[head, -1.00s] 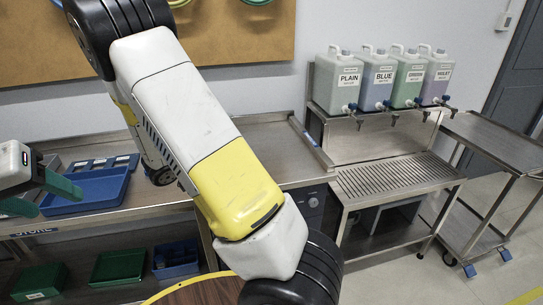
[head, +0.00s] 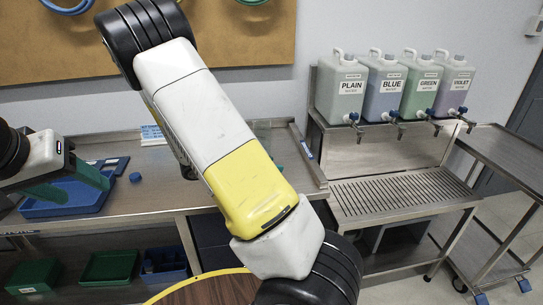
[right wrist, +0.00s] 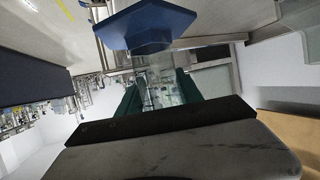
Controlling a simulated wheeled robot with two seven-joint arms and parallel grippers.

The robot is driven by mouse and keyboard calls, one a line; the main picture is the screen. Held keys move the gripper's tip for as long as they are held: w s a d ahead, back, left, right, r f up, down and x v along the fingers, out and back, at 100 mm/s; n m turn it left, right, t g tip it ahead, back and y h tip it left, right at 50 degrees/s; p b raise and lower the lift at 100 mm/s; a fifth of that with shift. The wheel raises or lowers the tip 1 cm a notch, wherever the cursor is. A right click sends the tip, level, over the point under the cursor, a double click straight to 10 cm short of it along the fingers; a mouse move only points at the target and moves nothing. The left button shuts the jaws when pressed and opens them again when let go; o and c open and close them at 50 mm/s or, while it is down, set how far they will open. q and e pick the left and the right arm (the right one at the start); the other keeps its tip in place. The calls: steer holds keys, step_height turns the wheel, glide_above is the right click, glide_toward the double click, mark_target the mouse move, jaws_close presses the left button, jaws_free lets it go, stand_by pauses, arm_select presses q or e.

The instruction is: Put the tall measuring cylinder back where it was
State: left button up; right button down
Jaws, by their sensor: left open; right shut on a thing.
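The tall measuring cylinder shows in the right wrist view as a clear body (right wrist: 160,78) with a wide blue angular base (right wrist: 150,25). My right gripper (right wrist: 158,92) is shut on the clear body between its green fingers, with the base beyond the fingers. In the head view my right arm crosses the middle and hides its own gripper; I cannot clearly make out the cylinder there. My left gripper (head: 84,184) is open at the left, in front of and over the blue tray (head: 65,208). I see nothing between its green fingers.
A steel counter (head: 150,197) runs along the wall, with a small blue piece (head: 135,177) on it. Green and blue bins stand on the shelf below. Several labelled water jugs stand above a slatted drain (head: 400,193) at right, beside a steel cart (head: 510,160).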

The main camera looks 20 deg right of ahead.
steer(key=shift+w+d+f, duration=0.75)
steer(key=shift+w+d, duration=0.15)
steer(key=shift+d, duration=0.75)
steer(key=shift+w+d+f, duration=0.8)
steer(key=shift+w+d, duration=0.15)
steer(key=shift+d, duration=0.75)
steer(key=shift+w+d+f, duration=0.75)
steer(key=shift+w+d, duration=0.15)
steer(key=shift+d, duration=0.75)
steer(key=shift+f, duration=0.15)
steer(key=c, duration=0.8)
jaws_free()
steer(key=shift+o, duration=0.2)
